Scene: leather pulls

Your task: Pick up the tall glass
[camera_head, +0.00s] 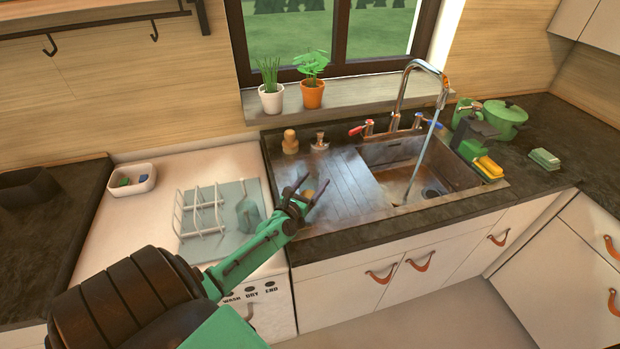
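A translucent bluish-green vessel (248,213), possibly the tall glass, is on the drying mat beside the white dish rack (196,214). My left gripper (313,184) is open above the left front of the sink's drainboard, to the right of the vessel. A small tan thing (309,194) shows between or behind its fingers; I cannot tell whether they touch it. No other clear tall glass can be made out. My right gripper is not in view.
The sink (410,175) has a tall tap (420,85) with water running. Two small items (290,142) stand behind the drainboard. Potted plants (312,92) stand on the sill. A green pot (503,118) is at right, a white tub (132,180) at left.

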